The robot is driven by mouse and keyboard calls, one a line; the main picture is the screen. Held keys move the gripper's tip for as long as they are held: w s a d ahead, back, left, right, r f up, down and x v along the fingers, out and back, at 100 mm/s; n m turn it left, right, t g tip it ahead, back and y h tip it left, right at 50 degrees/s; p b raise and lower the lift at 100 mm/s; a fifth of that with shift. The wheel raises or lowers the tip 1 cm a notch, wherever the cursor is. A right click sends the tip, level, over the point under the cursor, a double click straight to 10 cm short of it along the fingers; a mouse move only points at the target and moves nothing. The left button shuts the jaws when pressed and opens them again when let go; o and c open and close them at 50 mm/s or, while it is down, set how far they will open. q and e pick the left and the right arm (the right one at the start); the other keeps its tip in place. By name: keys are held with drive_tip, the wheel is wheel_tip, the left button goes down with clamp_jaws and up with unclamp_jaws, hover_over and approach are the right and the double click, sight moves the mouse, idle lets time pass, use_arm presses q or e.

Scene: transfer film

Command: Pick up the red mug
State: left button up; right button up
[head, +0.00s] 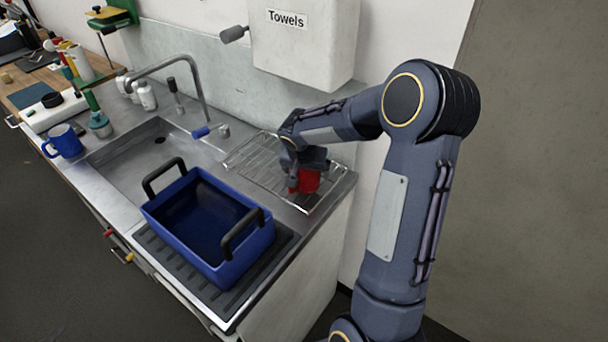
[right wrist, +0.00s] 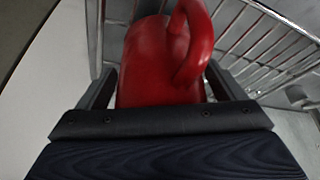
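The red mug (head: 308,181) is on the wire rack (head: 258,168) at the right end of the counter. My right gripper (head: 298,180) is at the mug and partly hides it. In the right wrist view the mug (right wrist: 158,70) is between the two fingers of my right gripper (right wrist: 162,82), one on each side. The fingers are very close to its walls; I cannot tell whether they press on it. The mug's handle is at the upper right in that view. My left gripper is not in view.
A blue bin (head: 205,228) with two black handles stands on a dark ridged mat left of the rack. Behind it are the sink (head: 140,152) and faucet (head: 190,75). A blue mug (head: 64,141) stands further left. A towel dispenser (head: 300,50) hangs above the rack.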

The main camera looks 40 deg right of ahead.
drive_tip(key=c, duration=1.2)
drive_tip(key=shift+o, duration=0.2)
drive_tip(key=shift+r, duration=0.1)
